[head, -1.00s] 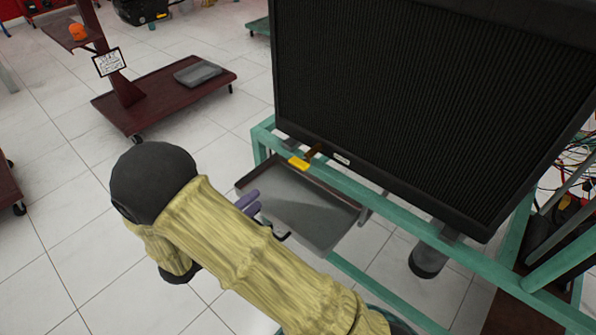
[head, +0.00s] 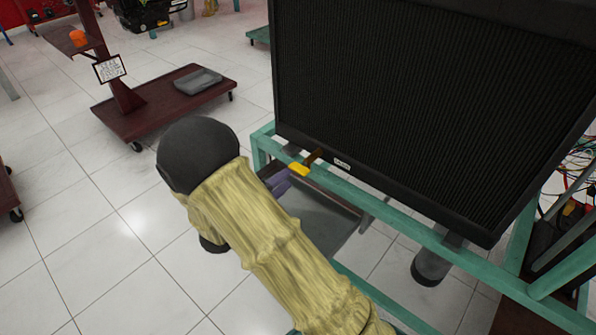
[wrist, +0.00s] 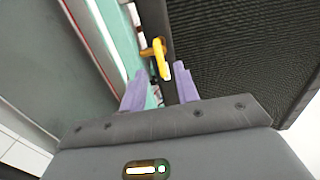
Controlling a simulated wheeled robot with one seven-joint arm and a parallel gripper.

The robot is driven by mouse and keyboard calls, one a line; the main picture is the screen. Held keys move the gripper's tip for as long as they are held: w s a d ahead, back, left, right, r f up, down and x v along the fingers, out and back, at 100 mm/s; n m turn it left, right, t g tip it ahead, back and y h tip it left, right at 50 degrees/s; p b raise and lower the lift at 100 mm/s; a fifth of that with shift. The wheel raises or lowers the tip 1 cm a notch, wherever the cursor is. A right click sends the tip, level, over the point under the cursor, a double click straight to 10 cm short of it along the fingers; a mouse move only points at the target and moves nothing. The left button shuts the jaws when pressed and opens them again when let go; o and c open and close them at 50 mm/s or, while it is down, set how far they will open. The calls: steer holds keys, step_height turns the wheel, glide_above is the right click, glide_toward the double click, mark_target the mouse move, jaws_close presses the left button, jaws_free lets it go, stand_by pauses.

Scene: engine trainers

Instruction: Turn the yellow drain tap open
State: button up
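The yellow drain tap (head: 299,169) sticks out below the bottom edge of the black radiator (head: 420,110), at the teal frame. It also shows in the wrist view (wrist: 160,60), just beyond and between my fingertips. My gripper (wrist: 160,78) is open, with its two purple fingers apart and nothing held between them. In the head view my purple fingers (head: 279,184) are just left of and below the tap, partly hidden by my arm. I cannot tell whether a finger touches the tap.
A grey drip tray (head: 318,222) lies under the radiator. The teal frame rail (head: 390,215) runs beside the tap. A dark red cart (head: 165,100) stands at the back left. Clear tiled floor lies to the left.

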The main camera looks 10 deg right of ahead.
mark_target(298, 168)
steer(key=b+x, duration=0.1)
steer(key=x, duration=0.5)
steer(key=shift+w+d, duration=0.15)
steer(key=shift+d, duration=0.05)
steer(key=shift+c, duration=0.4)
jaws_close()
